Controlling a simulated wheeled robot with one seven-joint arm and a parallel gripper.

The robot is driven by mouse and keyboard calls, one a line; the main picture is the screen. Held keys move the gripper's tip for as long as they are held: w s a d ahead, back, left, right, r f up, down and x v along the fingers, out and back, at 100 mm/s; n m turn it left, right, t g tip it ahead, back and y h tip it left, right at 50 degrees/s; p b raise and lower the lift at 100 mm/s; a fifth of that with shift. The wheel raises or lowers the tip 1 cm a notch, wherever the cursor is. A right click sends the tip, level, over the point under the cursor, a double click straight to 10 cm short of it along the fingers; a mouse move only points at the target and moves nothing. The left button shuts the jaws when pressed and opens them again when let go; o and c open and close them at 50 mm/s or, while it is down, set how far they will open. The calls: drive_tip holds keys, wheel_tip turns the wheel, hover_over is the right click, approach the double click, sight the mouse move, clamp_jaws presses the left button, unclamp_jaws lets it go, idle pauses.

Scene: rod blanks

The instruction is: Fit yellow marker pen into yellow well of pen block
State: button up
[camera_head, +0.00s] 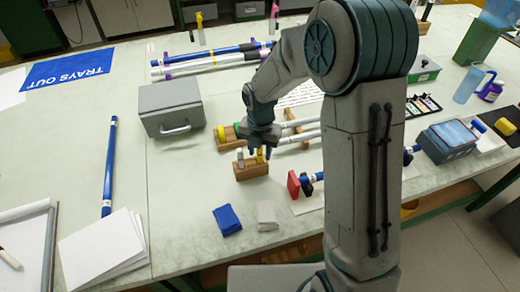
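A small wooden pen block (250,173) stands on the bench in front of my arm. A pale grey upright piece (240,159) rises from its left part. A slim yellow marker pen (259,156) stands upright at the block's right part, directly under my gripper (260,152). My gripper points down with its fingers around or beside the pen's upper end. The view is too small to tell whether the fingers touch the pen. The pen's lower end and the colours of the wells cannot be made out.
A second wooden block (229,143) with coloured pieces sits just behind. A grey box (171,107) stands to the left. A blue cloth (227,219) and a pale cloth (266,215) lie in front. A red plate (293,185) stands close on the right. The bench left of the block is clear.

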wheel_tip(320, 180, up, 12)
drive_tip(key=shift+r, duration=0.1)
drive_tip(key=s+d+r+m+t, duration=0.1)
drive_tip(key=s+d+m, duration=0.6)
drive_tip(key=m, duration=0.8)
drive_tip(key=s+d+r+m+t, duration=0.2)
drive_tip(key=s+d+m, duration=0.4)
drive_tip(key=s+m, duration=0.6)
drive_tip(key=shift+s+d+r+m, duration=0.2)
drive_tip(key=shift+d+r+m, duration=0.4)
drive_tip(key=shift+m, duration=1.7)
drive_tip(key=shift+a+r, duration=0.15)
drive_tip(key=shift+a, duration=0.05)
